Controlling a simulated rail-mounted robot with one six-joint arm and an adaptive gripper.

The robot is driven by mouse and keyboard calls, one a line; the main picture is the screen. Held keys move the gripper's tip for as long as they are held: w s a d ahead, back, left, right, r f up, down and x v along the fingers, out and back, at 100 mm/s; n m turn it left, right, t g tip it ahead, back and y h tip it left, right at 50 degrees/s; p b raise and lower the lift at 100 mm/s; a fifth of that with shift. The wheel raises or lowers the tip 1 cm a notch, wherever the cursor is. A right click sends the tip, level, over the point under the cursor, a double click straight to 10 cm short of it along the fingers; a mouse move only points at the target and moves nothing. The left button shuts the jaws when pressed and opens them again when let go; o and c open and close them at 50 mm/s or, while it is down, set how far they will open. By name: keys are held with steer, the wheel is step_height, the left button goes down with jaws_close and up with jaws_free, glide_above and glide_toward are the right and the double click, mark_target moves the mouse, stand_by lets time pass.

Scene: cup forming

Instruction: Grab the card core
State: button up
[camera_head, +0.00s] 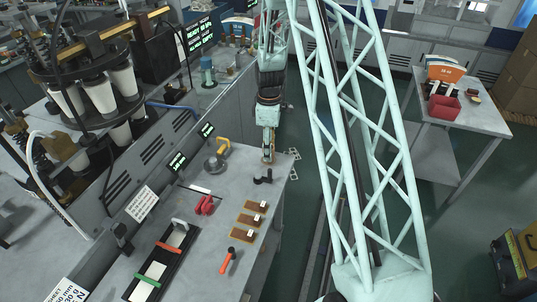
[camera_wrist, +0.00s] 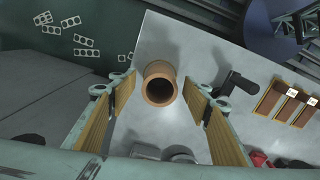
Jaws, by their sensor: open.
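The card core, a short brown hollow tube (camera_wrist: 161,88), stands on the grey bench top in the wrist view, its open end facing the camera. My gripper (camera_wrist: 157,84) is open, with one wood-coloured finger pad on each side of the tube. Gaps show between the pads and the tube, and I see no contact. In the head view my gripper (camera_head: 268,150) points down over the far right corner of the bench, and the tube is hard to tell apart from it there.
A black bracket (camera_wrist: 234,87) stands right of the tube, and it also shows in the head view (camera_head: 263,177). The bench edge is close by.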

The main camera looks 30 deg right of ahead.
steer(key=shift+f, duration=1.15)
steer(key=shift+c, duration=0.2)
steer(key=c, duration=0.9)
steer(key=shift+r, duration=0.1)
step_height(320, 180, up, 10)
stand_by(0.5)
